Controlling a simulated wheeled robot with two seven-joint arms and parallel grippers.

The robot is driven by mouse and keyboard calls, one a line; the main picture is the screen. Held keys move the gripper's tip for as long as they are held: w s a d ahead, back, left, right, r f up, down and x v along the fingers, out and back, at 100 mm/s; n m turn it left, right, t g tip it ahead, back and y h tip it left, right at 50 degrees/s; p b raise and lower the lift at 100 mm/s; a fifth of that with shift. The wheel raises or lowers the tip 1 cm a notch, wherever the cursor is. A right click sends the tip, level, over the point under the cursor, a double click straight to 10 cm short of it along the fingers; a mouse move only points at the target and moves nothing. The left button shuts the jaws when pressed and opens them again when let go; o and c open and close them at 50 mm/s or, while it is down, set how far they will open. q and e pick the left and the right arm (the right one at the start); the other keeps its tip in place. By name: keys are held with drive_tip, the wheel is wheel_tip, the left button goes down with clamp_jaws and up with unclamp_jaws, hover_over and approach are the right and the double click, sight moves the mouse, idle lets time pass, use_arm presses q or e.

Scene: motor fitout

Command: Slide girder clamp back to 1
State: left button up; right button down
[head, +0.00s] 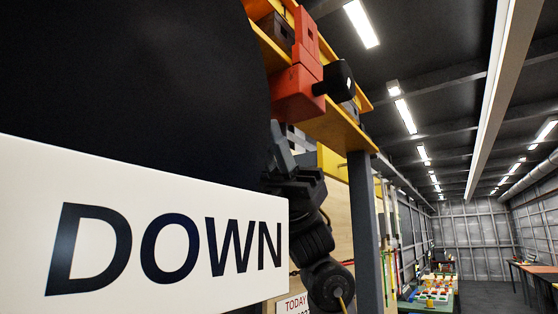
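The girder clamp (296,92) is an orange-red block with an upright part and a black knob on its right side. It sits on the yellow girder (338,132), which runs overhead at the upper middle. A dark grey gripper (284,150), which I take to be my right, is below the clamp and appears apart from it. Its fingertips are partly hidden by the dark panel, so I cannot tell whether it is open. My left gripper is not in view. No number 1 mark can be read on the girder.
A large dark panel with a white "DOWN" sign (165,240) fills the left foreground and blocks much of the view. A grey post (364,225) stands under the girder.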

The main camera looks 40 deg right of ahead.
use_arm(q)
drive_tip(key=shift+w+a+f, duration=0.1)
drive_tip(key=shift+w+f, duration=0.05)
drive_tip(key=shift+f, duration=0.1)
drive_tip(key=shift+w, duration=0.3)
use_arm(e)
drive_tip(key=a, duration=0.1)
drive_tip(key=s+a, duration=0.1)
drive_tip(key=shift+a, duration=0.3)
drive_tip(key=c, duration=1.5)
unclamp_jaws()
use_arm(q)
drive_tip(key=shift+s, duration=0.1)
use_arm(e)
drive_tip(key=shift+s+d, duration=0.1)
